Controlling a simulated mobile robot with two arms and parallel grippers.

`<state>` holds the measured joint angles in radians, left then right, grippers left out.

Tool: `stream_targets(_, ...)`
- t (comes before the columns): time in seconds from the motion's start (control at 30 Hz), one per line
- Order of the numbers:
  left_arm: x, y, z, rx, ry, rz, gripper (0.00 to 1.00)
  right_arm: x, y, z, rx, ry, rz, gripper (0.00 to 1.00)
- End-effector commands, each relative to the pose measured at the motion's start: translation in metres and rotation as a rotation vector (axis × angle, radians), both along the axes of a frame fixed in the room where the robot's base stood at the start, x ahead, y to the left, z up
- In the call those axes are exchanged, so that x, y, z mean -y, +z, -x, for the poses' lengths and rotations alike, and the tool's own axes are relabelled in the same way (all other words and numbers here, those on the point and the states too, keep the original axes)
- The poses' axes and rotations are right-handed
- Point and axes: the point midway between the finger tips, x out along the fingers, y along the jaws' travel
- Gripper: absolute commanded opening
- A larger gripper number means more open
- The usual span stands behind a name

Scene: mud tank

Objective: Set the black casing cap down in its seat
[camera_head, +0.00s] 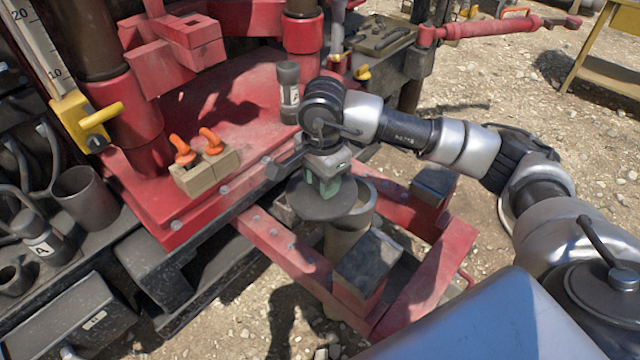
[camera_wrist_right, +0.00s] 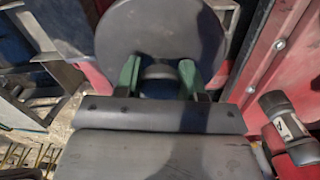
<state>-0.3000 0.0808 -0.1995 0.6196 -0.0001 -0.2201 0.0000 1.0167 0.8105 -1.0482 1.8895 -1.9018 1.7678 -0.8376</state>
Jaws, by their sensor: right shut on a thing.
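The black casing cap (camera_head: 315,204) is a flat dark disc held beneath my right gripper (camera_head: 325,182). In the right wrist view the cap (camera_wrist_right: 160,28) fills the top middle. The green fingers of my right gripper (camera_wrist_right: 160,76) are shut on its central knob. The cap is over the grey-beige upright casing pipe (camera_head: 352,238), overlapping its left part in the head view. The pipe's open rim shows to the right of the cap. I cannot tell whether the cap touches the rim. My left gripper is not in view.
The red deck (camera_head: 240,100) lies to the left, with a tan block with orange handles (camera_head: 205,170) at its edge. A dark labelled cylinder (camera_head: 289,90) stands behind my wrist. Red beams (camera_head: 285,250) and grey-topped blocks (camera_head: 370,258) surround the pipe. Gravel is open at right.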

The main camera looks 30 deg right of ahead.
Motion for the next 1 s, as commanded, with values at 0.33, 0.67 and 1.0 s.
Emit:
stream_targets(0.33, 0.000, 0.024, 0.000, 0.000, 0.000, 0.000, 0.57, 0.029, -0.002, -0.030, -0.008, -0.998, -0.010, 0.12)
stream_targets(0.67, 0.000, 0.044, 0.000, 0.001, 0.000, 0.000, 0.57, 0.064, -0.014, -0.048, -0.013, -1.944, -0.013, 0.12)
stream_targets(1.0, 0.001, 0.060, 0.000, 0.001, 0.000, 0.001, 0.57, 0.102, -0.030, -0.054, -0.011, -2.820, -0.012, 0.12)
